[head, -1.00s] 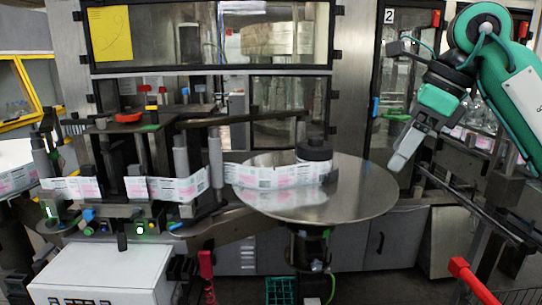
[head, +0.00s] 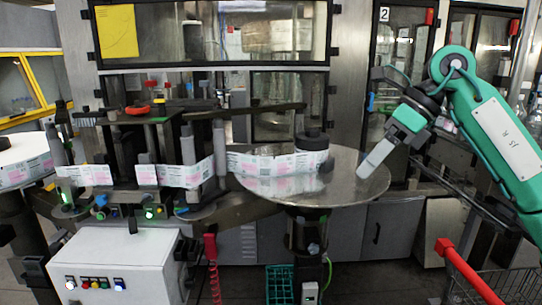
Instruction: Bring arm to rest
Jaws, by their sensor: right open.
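My right arm, green and grey, comes in from the right. Its gripper (head: 376,158) is open and empty, pointing down and left at the right rim of the round metal plate (head: 350,186); whether it touches the plate cannot be told. A label reel with a black hub (head: 312,140) sits on the plate, left of the gripper and apart from it. The printed label strip (head: 262,163) runs left from the reel into the labeller (head: 150,150). My left gripper is not in view.
A white control box (head: 115,262) with buttons stands at the lower left. A red-handled wire cart (head: 470,272) is at the lower right. Glass cabinet doors (head: 285,110) stand behind. A green crate (head: 280,284) is on the floor under the plate.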

